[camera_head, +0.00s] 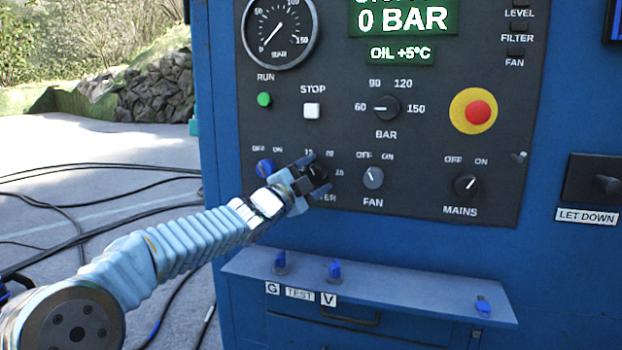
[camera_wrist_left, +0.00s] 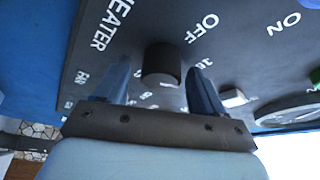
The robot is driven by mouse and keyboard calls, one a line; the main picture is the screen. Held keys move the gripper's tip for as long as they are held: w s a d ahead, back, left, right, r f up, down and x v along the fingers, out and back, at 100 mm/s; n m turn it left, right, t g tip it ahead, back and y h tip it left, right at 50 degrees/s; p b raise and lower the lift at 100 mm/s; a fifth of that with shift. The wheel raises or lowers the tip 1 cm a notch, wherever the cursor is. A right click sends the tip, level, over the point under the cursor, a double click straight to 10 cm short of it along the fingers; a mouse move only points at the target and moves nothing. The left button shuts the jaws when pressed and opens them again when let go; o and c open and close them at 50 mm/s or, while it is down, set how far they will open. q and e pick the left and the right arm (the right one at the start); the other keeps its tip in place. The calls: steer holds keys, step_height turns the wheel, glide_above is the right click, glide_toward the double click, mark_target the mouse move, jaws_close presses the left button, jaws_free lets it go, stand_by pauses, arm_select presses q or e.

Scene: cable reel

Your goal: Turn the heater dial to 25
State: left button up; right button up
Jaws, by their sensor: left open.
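The heater dial (camera_head: 318,172) is a small black knob on the dark control panel, with a scale showing 15 and 20 above it. In the left wrist view the black knob (camera_wrist_left: 161,62) stands between my two spread fingers, near the word HEATER. The left gripper is open, one finger on each side of the dial. I cannot tell whether the fingers touch it or where its pointer sits. My right gripper is not in view.
A blue off/on knob (camera_head: 265,168) is close left of the gripper and the fan knob (camera_head: 373,177) close right. The bar knob (camera_head: 386,107), red stop button (camera_head: 478,112) and mains knob (camera_head: 466,185) are farther off. A blue shelf (camera_head: 400,296) juts out below.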

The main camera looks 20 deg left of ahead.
arm_select(q)
steer(key=b+v, duration=0.2)
steer(key=v, duration=1.2)
steer(key=shift+b, duration=0.35)
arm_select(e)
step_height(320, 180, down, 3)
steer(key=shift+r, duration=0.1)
arm_select(q)
steer(key=shift+r, duration=0.1)
